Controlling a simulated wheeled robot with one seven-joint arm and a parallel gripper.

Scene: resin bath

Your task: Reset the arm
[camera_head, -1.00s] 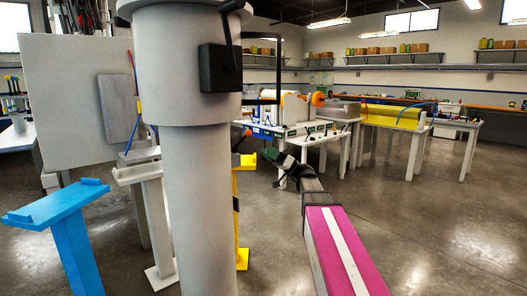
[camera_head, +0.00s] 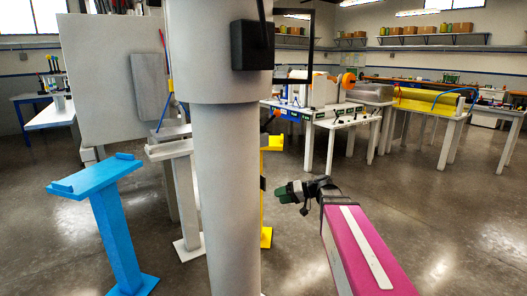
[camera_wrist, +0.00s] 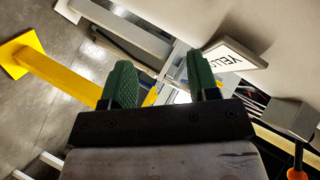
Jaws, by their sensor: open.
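My gripper (camera_head: 283,194) shows in the head view at the end of my magenta arm, held above the open floor to the right of the large grey column. In the wrist view my gripper (camera_wrist: 163,82) has two green fingers spread apart with nothing between them. It is open and empty. The yellow stand (camera_head: 267,190) is behind and to the left of my gripper in the head view, and its yellow post (camera_wrist: 60,78) shows at the left in the wrist view.
A blue stand (camera_head: 115,225) is at the left, with a grey stand (camera_head: 184,205) beside it. The grey column (camera_head: 232,150) blocks part of the view. White tables with equipment (camera_head: 340,122) stand behind. The floor (camera_head: 450,230) at the right is clear.

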